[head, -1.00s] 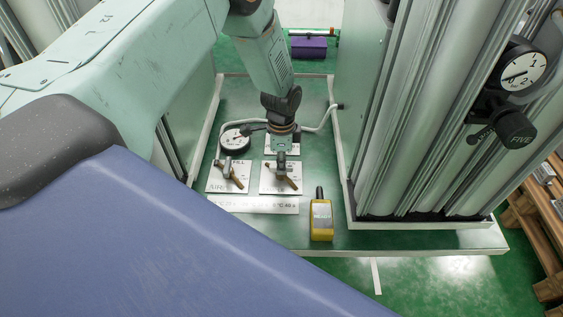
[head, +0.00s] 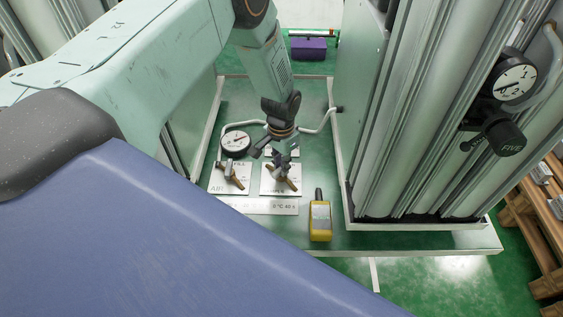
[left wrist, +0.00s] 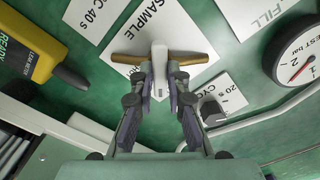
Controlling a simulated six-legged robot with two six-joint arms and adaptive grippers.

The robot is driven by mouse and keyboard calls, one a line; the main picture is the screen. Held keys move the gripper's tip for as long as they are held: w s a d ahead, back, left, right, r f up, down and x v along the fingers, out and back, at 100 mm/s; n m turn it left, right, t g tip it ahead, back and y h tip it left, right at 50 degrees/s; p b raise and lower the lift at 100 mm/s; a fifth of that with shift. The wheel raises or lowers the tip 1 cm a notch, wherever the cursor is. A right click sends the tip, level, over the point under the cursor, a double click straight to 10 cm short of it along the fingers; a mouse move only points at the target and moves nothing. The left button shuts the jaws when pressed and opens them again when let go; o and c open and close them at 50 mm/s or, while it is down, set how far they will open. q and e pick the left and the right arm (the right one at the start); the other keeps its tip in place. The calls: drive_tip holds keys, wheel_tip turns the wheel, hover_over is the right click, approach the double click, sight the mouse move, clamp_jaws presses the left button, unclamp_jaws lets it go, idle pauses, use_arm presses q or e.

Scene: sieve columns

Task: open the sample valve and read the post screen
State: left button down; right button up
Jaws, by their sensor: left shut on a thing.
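The sample valve, a grey lever with brass pipe ends, stands on a white plate marked SAMPLE (left wrist: 139,37). My left gripper (head: 281,160) reaches down over this valve in the head view. In the left wrist view, its fingers (left wrist: 159,72) are on either side of the grey lever (left wrist: 159,58) and shut on it. The brass ends (left wrist: 195,57) stick out beyond the fingers. In the head view the gripper partly hides the valve. My right gripper is not in view. I cannot make out a post screen.
A second valve (head: 231,176) is left of the sample valve, with a round gauge (head: 236,142) behind. A yellow meter (head: 320,221), reading READY in the wrist view, stands to the right. A hose (head: 319,129) runs behind. Tall columns (head: 430,110) with a gauge (head: 514,82) close off the right.

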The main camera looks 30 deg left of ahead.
use_arm(q)
drive_tip(key=n+p, duration=0.1)
drive_tip(key=n, duration=0.3)
drive_tip(key=shift+n, duration=0.3)
drive_tip(key=shift+s+n+p, duration=0.1)
drive_tip(key=shift+n+p, duration=0.55)
drive_tip(key=shift+n, duration=1.25)
drive_tip(key=shift+f+n, duration=0.1)
drive_tip(key=shift+n, duration=0.2)
drive_tip(key=c, duration=1.3)
unclamp_jaws()
drive_tip(key=shift+r, duration=0.35)
wheel_tip(320, 180, up, 12)
drive_tip(key=shift+f, duration=0.25)
drive_tip(key=shift+f, duration=0.1)
